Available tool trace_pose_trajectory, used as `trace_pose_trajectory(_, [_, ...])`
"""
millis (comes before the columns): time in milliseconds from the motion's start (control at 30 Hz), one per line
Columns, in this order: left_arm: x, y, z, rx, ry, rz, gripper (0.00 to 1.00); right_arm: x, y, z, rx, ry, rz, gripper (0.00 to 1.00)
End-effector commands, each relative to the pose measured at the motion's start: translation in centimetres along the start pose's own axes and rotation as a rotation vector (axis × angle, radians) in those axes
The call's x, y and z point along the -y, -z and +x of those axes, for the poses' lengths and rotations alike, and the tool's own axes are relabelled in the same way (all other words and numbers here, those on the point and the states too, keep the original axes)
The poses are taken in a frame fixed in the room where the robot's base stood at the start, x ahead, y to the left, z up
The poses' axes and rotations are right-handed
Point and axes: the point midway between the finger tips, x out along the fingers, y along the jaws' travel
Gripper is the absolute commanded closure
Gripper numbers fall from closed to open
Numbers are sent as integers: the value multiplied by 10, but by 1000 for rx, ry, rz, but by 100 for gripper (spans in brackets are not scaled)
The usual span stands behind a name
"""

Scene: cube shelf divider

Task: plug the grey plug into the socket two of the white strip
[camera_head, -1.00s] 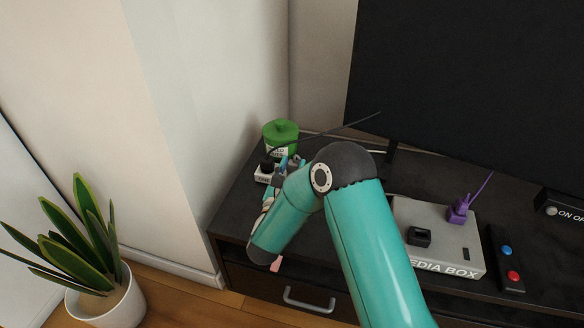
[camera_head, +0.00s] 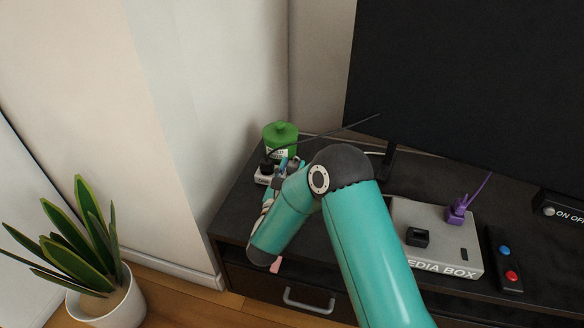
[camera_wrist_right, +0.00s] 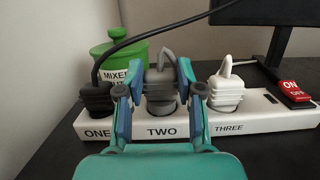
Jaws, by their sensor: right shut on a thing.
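The white strip (camera_wrist_right: 150,130) lies on the dark cabinet top, with its labels ONE, TWO and THREE facing the wrist camera. My right gripper (camera_wrist_right: 161,80) is shut on the grey plug (camera_wrist_right: 160,82), one finger on each side. The plug is upright over socket two, above the TWO label; I cannot tell how deep it sits. A black plug (camera_wrist_right: 96,97) stands in socket one and a white plug (camera_wrist_right: 226,90) in socket three. In the head view the strip (camera_head: 263,178) and my right gripper (camera_head: 286,170) are partly hidden by my right arm. My left gripper is not in view.
A green jar (camera_head: 281,138) stands behind the strip near the wall. A black cable (camera_wrist_right: 140,40) passes close above the grey plug. A red switch (camera_wrist_right: 290,91) is at the strip's right end. The media box (camera_head: 440,240), a remote (camera_head: 505,260) and a screen (camera_head: 470,80) are to the right.

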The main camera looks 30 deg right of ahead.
Motion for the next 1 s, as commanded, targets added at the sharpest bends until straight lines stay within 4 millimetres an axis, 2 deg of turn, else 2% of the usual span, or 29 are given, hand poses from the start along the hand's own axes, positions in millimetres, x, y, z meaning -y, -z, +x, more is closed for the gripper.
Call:
trace_pose_trajectory(33, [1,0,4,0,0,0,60,3,18,-5,-26,-4,-24,100])
trace_pose_trajectory(767, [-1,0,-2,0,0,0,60,3,6,-2,-25,-3,-25,100])
trace_pose_trajectory(800, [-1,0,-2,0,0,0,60,3,5,-2,-25,-3,-24,60])
trace_pose_trajectory(933, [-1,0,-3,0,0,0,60,3,5,-2,-24,-3,-24,39])
trace_pose_trajectory(967, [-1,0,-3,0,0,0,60,3,5,-2,-24,-3,-24,34])
trace_pose_trajectory(1000, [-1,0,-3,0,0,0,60,3,4,-2,-24,-3,-24,34])
